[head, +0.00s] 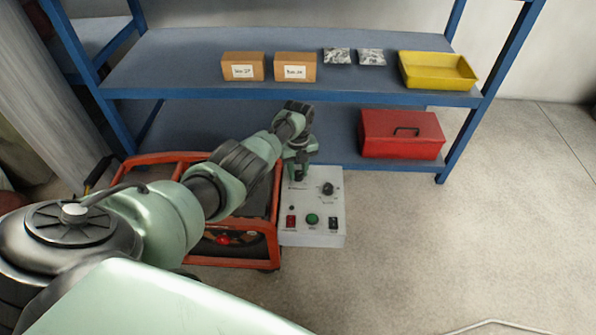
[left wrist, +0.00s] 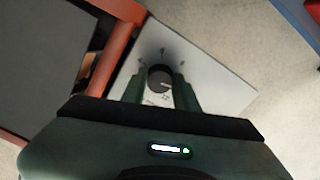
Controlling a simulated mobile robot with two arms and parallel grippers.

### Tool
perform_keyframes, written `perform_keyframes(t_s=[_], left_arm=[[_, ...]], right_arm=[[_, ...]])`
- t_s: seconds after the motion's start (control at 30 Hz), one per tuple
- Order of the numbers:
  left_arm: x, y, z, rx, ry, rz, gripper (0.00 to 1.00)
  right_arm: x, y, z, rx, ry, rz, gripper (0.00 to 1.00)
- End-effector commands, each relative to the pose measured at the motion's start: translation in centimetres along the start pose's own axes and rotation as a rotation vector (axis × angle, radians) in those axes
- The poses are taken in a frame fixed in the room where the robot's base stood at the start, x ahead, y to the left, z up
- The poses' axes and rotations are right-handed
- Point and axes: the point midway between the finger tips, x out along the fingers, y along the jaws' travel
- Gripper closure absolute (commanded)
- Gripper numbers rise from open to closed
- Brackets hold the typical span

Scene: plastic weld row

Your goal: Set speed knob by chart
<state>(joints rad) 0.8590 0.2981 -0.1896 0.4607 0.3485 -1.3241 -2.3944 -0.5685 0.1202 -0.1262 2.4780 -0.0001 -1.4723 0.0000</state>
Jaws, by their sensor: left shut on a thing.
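A white control box (head: 322,235) stands beside an orange-framed machine (head: 272,225). On its top are a black knob (head: 328,189) at the right, a red switch, a green button and a black switch. My left gripper (head: 299,178) reaches down over the upper left part of the box. In the left wrist view the gripper (left wrist: 162,90) has its two green fingers on either side of a round black knob (left wrist: 160,78), shut on it. Small marks surround that knob on the white panel. In the head view the gripper hides this knob. My right gripper is not in view. No chart is recognisable.
A blue shelf (head: 180,72) behind holds two labelled boxes (head: 243,66), silvery packets (head: 338,56) and a yellow tray (head: 437,70). A red toolbox (head: 401,134) sits on the lower shelf. The floor right of the control box is clear.

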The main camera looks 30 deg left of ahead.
Motion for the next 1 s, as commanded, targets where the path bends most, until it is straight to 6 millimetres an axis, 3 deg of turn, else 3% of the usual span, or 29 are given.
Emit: perform_keyframes(t_s=[0.57,0.6,0.67,1.0], left_arm=[[-0.09,-0.03,0.1,0.034,-0.002,-0.002,1.0],[-0.09,-0.03,0.1,0.034,-0.002,-0.002,0.67],[-0.09,-0.03,0.1,0.034,-0.002,-0.002,0.51],[-0.18,-0.01,0.05,0.034,-0.001,-0.001,0.49]], right_arm=[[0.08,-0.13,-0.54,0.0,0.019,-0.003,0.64],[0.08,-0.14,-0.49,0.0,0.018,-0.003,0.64],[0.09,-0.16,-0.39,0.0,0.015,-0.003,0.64],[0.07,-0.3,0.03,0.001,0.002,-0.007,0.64]])
